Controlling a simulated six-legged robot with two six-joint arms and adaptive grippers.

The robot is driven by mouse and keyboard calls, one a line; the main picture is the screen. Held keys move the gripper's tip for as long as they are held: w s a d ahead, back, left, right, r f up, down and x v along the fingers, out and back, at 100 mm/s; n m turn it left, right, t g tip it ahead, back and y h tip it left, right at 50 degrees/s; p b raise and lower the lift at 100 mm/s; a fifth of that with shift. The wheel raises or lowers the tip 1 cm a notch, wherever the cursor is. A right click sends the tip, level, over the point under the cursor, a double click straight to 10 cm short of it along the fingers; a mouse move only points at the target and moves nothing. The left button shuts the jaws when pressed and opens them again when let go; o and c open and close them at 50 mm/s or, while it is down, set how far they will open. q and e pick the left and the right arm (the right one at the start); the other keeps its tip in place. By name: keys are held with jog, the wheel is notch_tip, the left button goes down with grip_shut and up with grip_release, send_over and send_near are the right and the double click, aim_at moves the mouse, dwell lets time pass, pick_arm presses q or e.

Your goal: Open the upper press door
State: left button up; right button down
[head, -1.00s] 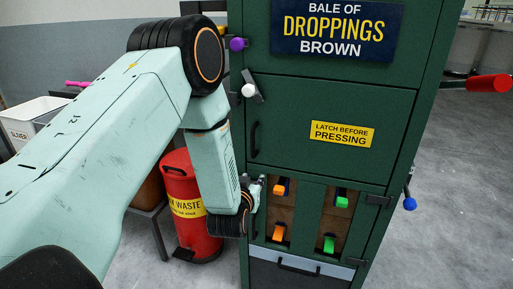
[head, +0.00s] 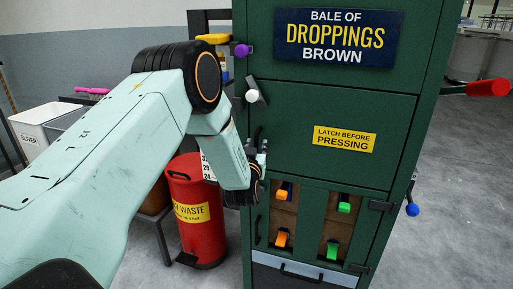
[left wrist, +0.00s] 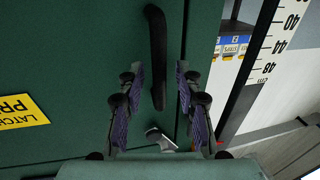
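The green press (head: 340,210) stands in front of me. Its upper door (head: 300,105) carries a yellow "LATCH BEFORE PRESSING" label (head: 345,139) and looks closed. At that door's left edge is a latch with a white knob (head: 252,96); its grey lever (left wrist: 160,139) shows in the left wrist view. My left gripper (head: 264,152) is at the door's left edge, below the latch. In the left wrist view its open fingers (left wrist: 158,98) appear either side of the dark upright handle (left wrist: 157,50). Whether they touch it I cannot tell. My right gripper is not in view.
A red waste bin (head: 193,235) stands left of the press, below my left arm. A purple knob (head: 241,50) is higher on the press's left edge. A red-ended lever (head: 488,88) and blue knob (head: 412,210) stick out right. A lower door (head: 310,215) has orange and green pieces.

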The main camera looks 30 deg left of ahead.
pick_arm(q)
jog(key=shift+w+a+f, duration=0.1)
jog(key=shift+w+a, duration=0.1)
jog(key=shift+d, duration=0.1)
jog(key=shift+s+d, duration=0.1)
jog(key=shift+c, duration=0.6)
jog(key=c, duration=0.5)
grip_shut()
